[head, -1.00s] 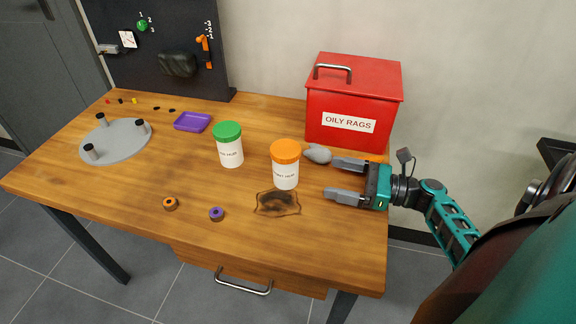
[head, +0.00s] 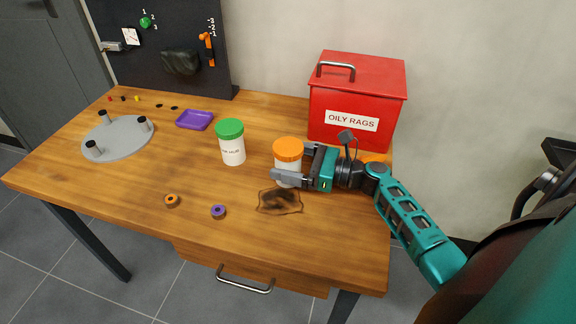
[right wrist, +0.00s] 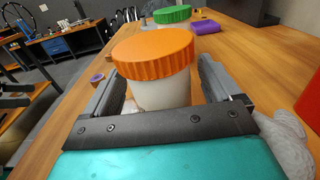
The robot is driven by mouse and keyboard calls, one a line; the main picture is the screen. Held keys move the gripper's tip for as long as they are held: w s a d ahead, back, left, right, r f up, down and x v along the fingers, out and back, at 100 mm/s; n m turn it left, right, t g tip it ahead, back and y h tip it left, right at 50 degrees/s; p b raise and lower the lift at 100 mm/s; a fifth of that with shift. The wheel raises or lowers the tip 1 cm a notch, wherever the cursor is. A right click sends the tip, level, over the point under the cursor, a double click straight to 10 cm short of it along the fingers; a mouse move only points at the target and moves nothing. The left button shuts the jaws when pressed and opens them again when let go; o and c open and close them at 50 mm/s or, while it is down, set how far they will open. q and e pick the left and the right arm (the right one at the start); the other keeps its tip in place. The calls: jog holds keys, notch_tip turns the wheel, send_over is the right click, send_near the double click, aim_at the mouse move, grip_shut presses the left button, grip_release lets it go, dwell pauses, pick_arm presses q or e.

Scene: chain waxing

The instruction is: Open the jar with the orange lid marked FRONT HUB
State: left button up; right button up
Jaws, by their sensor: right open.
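The jar with the orange lid (head: 288,149) stands upright on the wooden table, its lid on. Its white body is partly hidden behind my right gripper in the head view. My right gripper (head: 284,167) is open, with one finger on each side of the jar's body, below the lid. In the right wrist view the orange lid (right wrist: 153,55) sits between the two fingers, with gaps visible beside the white body (right wrist: 160,92). The label's lettering is hidden now. My left gripper is not in view.
A green-lidded jar (head: 231,143) stands left of the orange one. The red OILY RAGS box (head: 357,98) is behind my right gripper. A purple tray (head: 194,120) and grey disc (head: 112,145) are farther left.

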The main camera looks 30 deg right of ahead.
aim_at(288, 146)
jog(key=shift+w+a, duration=0.1)
jog(key=shift+w, duration=0.05)
jog(key=c, duration=1.1)
notch_tip(288, 146, up, 8)
jog(key=p, duration=0.3)
jog(key=shift+f, duration=0.1)
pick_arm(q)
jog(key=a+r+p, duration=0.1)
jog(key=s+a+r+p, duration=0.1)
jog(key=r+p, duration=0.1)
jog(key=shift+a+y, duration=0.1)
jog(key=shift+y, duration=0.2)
pick_arm(e)
notch_tip(288, 146, up, 12)
jog(key=shift+r, duration=0.15)
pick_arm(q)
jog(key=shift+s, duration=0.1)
